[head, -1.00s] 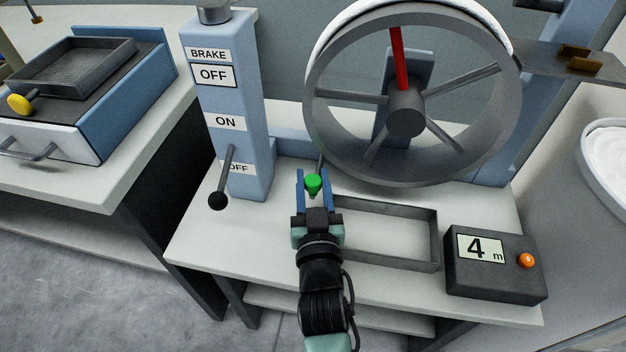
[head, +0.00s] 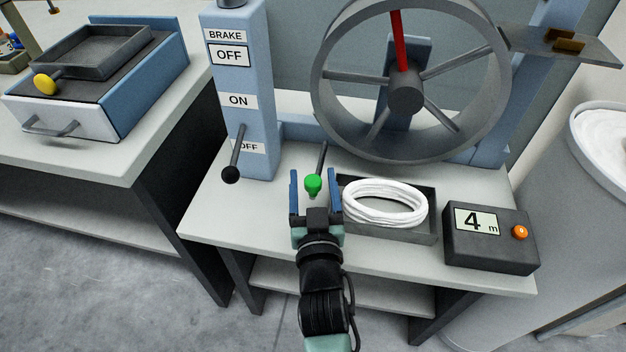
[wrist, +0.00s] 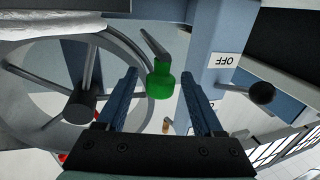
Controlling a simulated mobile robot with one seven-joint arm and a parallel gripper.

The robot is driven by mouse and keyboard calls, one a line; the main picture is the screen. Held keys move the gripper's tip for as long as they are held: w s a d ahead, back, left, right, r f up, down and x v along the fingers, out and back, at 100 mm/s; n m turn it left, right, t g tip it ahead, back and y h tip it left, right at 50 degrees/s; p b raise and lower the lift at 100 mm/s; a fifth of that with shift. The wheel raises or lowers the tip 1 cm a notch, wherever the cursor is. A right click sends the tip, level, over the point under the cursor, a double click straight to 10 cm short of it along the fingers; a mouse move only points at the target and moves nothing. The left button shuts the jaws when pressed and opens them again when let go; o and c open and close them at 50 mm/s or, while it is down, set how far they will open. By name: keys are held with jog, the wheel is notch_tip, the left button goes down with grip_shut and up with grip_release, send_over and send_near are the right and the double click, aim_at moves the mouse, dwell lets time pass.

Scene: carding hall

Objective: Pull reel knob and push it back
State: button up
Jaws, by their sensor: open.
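The reel (head: 405,150) is a grey wheel with spokes, one of them red, above the table. A green knob (head: 313,184) on a dark rod stands below the reel's left side. My gripper (head: 313,174) is open, with one blue finger on each side of the knob and a gap to both. In the wrist view the green knob (wrist: 160,82) also shows between the spread fingers of my gripper (wrist: 158,76), apart from them. A coil of white strand (head: 385,203) lies in the grey tray (head: 400,235) to the right of my gripper.
The brake post (head: 240,130) with its black-knobbed lever (head: 231,173) stands left of my gripper. A counter box (head: 490,250) reading 4 m, with an orange button (head: 520,232), is at the right. A white-filled can (head: 610,140) stands beyond it.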

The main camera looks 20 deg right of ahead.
jog(key=shift+s, duration=0.1)
jog(key=v, duration=1.2)
jog(key=shift+s+a, duration=0.15)
jog(key=shift+s, duration=0.2)
jog(key=shift+r, duration=0.1)
